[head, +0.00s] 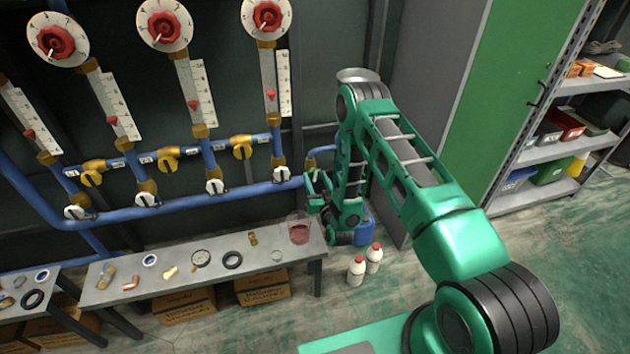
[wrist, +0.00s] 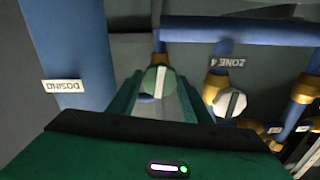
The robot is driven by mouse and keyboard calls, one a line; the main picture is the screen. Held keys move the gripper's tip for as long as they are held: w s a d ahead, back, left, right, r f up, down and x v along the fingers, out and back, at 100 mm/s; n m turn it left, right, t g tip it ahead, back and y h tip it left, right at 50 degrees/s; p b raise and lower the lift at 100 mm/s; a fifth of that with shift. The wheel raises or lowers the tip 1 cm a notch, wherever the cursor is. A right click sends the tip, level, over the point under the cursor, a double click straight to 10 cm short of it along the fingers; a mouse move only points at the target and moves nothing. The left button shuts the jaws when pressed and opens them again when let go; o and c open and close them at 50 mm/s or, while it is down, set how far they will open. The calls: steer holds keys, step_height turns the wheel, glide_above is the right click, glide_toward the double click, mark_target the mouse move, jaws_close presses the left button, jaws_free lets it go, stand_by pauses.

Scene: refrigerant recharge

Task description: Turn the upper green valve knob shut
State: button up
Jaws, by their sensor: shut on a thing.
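A round green valve knob (wrist: 157,81) with a pale bar across it sits on a brass fitting under a blue pipe in the wrist view. My gripper (wrist: 160,92) is shut on this knob, with a green finger on each side. In the head view my gripper (head: 316,186) is at the right end of the blue pipework, above the bench's right end. There the knob is too small and too covered by the gripper to make out. Only one green knob shows clearly.
A white knob (wrist: 230,103) beside a ZONE 4 label is close to the gripper's right finger. A thick blue pipe (wrist: 75,60) labelled DOSING stands left. A beaker of red liquid (head: 300,230) stands on the bench (head: 200,283) below. Two white bottles (head: 357,270) stand on the floor.

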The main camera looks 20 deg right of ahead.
steer(key=shift+m, duration=1.4)
steer(key=shift+s, duration=0.1)
steer(key=shift+m, duration=0.4)
steer(key=m, duration=0.3)
steer(key=shift+a+m, duration=0.1)
steer(key=shift+m, duration=0.2)
steer(key=m, duration=0.4)
steer(key=shift+m, duration=0.3)
steer(key=shift+f, duration=0.1)
